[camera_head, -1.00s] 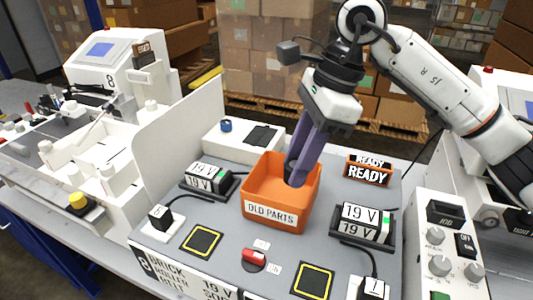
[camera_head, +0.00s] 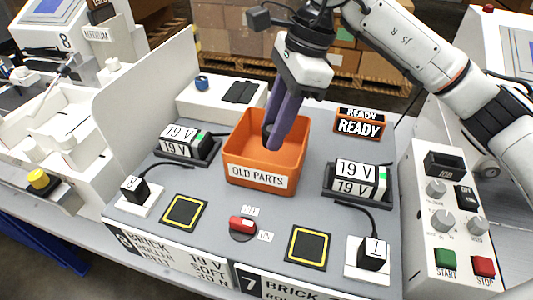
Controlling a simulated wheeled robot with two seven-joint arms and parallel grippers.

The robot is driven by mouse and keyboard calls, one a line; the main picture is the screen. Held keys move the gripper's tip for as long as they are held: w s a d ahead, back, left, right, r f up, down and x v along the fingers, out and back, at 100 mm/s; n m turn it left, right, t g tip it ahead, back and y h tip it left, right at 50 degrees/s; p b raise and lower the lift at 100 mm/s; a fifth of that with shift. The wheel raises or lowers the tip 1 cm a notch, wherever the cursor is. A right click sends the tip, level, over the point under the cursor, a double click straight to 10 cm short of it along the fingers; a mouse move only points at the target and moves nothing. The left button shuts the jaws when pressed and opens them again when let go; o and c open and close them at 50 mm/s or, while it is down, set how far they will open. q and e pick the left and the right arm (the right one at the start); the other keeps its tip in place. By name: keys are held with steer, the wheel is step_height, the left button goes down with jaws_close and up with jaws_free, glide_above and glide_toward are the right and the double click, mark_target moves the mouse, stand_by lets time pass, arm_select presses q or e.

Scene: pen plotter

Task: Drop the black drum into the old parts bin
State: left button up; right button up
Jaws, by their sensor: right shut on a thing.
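The orange old parts bin (camera_head: 282,182), labelled "OLD PARTS", stands at the middle of the grey bench top. My right gripper (camera_head: 270,138) reaches down into the bin's opening from above, its purple fingers near the back wall. It is shut on the black drum (camera_head: 266,130), a small dark piece showing between and beside the fingertips. Most of the drum is hidden by the fingers. I cannot tell whether the drum touches the bin. My left gripper is not in view.
Battery packs marked 19 V sit left (camera_head: 186,143) and right (camera_head: 357,179) of the bin. A READY display (camera_head: 360,125) stands behind right. A red switch (camera_head: 242,224) is in front. A white divider panel (camera_head: 150,95) rises at left, and a control panel (camera_head: 450,220) lies at right.

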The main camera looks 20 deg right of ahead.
steer(key=o, duration=1.1)
steer(key=shift+r, duration=0.1)
steer(key=v, duration=1)
